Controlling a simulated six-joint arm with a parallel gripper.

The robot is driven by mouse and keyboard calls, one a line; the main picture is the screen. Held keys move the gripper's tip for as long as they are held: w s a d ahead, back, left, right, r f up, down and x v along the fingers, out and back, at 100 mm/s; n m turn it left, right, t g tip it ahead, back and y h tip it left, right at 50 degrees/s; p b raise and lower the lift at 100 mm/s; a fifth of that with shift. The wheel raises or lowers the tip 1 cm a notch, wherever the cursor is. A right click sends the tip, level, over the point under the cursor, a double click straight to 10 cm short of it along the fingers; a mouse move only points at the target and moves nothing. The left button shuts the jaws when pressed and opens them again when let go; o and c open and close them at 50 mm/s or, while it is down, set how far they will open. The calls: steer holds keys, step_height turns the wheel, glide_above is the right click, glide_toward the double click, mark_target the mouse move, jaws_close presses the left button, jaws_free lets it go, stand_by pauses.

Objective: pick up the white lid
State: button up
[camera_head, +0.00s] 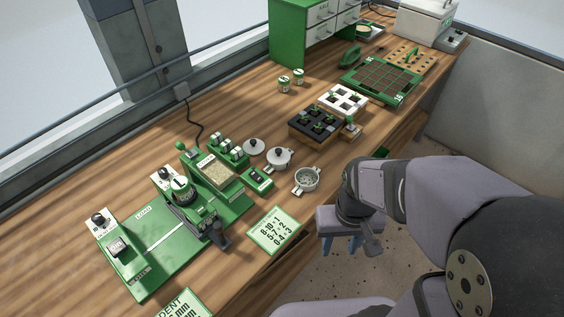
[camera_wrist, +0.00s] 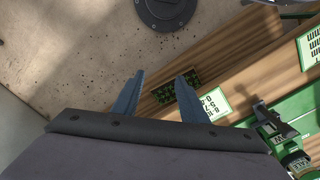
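A white round lid (camera_head: 255,146) with a small dark knob lies on the wooden bench (camera_head: 143,192), right of the green seeder machine (camera_head: 180,230). My gripper (camera_head: 341,246) hangs past the front edge of the bench, over the floor, well apart from the lid. Its two blue fingers are spread and empty in the wrist view (camera_wrist: 158,75). The lid cannot be made out in the wrist view.
A strainer-like pot (camera_head: 307,179) stands in front of the covered pot. A green number card (camera_head: 275,230) lies at the front edge. A black seedling tray (camera_head: 317,125) and white tray (camera_head: 343,99) stand farther right. Bare wood lies behind the lid.

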steer(key=w+a+r+t, duration=0.1)
steer(key=w+a+r, duration=0.1)
steer(key=w, duration=1)
steer(key=m+t+b, duration=0.2)
steer(key=t, duration=0.2)
glide_toward(253, 140)
steer(key=shift+w+f+h, duration=0.2)
steer(key=shift+f+h, duration=0.1)
steer(key=shift+f, duration=0.2)
steer(key=shift+p, duration=0.35)
steer(key=shift+w+f+n+p, duration=0.15)
steer(key=shift+w+f+p, duration=0.05)
steer(key=shift+f, duration=0.25)
steer(key=shift+w+f+n+p, duration=0.15)
steer(key=shift+w+f+p, duration=0.05)
steer(key=shift+f, duration=0.3)
steer(key=shift+w+f+g+p, duration=0.3)
steer(key=shift+w+f+p, duration=0.2)
steer(key=shift+f+p, duration=0.4)
steer(key=shift+p+x, duration=0.65)
steer(key=shift+x, duration=0.85)
steer(key=shift+a, duration=0.1)
